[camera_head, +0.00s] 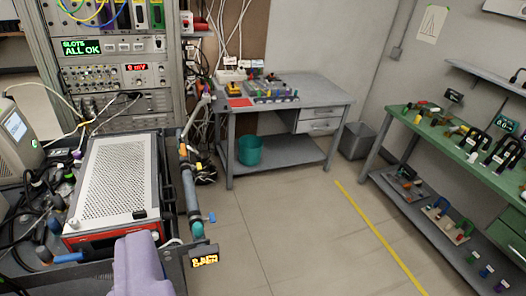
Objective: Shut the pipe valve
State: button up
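A grey pipe (190,190) runs along the right side of the bench at left, in the head camera view. A blue valve handle (209,217) sticks out to its right near the lower end, just above a teal fitting (198,230). Smaller orange and yellow parts sit higher on the pipe. I cannot tell from this view whether the valve is open or shut. A lavender part at the bottom edge, left of the pipe, may be part of my arm. No gripper fingers can be made out, and nothing visibly touches the valve.
A perforated metal box (118,180) stands left of the pipe, with cables around it. A grey desk (310,97) stands behind and a green bench (470,165) at right. The floor between is clear.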

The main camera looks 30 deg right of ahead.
aim_at(182, 146)
jog(key=l+z, duration=0.2)
jog(key=k, duration=1.25)
jog(key=u, duration=2.35)
jog(key=i+l, duration=0.1)
jog(key=l, duration=0.8)
jog(key=i+l, duration=0.15)
jog(key=l, duration=0.75)
jog(key=i+l, duration=0.1)
jog(key=l, duration=0.8)
jog(key=i+l, duration=0.1)
jog(key=l, duration=0.85)
jog(key=i+l, duration=0.1)
jog(key=l, duration=0.8)
jog(key=i+l, duration=0.15)
jog(key=l, duration=0.75)
jog(key=i+l, duration=0.1)
jog(key=l, duration=0.8)
jog(key=i+l, duration=0.1)
jog(key=l, duration=0.8)
